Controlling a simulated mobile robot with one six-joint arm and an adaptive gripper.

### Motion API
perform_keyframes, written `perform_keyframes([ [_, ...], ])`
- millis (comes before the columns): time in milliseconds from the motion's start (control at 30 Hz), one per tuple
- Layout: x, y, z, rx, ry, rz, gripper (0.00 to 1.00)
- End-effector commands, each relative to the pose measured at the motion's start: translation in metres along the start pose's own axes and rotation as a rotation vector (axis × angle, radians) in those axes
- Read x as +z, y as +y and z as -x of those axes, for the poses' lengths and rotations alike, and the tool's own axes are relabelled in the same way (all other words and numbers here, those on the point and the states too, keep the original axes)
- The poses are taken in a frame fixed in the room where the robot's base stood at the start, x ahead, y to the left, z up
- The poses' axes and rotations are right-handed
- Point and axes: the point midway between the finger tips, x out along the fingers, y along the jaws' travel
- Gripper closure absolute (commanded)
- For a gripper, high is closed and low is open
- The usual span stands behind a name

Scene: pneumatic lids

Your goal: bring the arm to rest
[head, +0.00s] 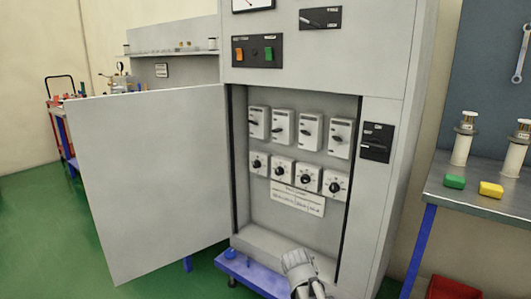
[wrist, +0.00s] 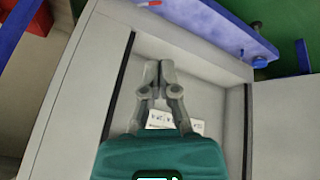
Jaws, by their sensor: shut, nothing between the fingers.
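My gripper (wrist: 160,68) shows in the wrist view with its two grey fingers together and nothing between them. It is in front of the lower part of the open grey cabinet, near the white label plate (wrist: 185,123), and partly covers that plate. Any gap to the cabinet cannot be judged. In the head view, a grey part of my arm shows at the bottom, before the cabinet (head: 285,238). The cabinet door (head: 150,180) stands wide open to the left. Inside are upper switches (head: 283,128) and a row of dials (head: 308,178).
A red box (head: 452,288) sits beneath. Green floor at left is clear.

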Motion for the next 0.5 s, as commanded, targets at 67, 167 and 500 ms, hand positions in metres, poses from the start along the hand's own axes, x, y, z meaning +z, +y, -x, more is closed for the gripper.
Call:
perform_keyframes([
  [67,0.029,0.018,0.001,-0.028,-0.094,0.011,1.0],
  [167,0.055,0.031,0.003,-0.068,-0.191,0.032,1.0],
  [500,0.118,0.056,0.019,-0.218,-0.404,0.098,1.0],
])
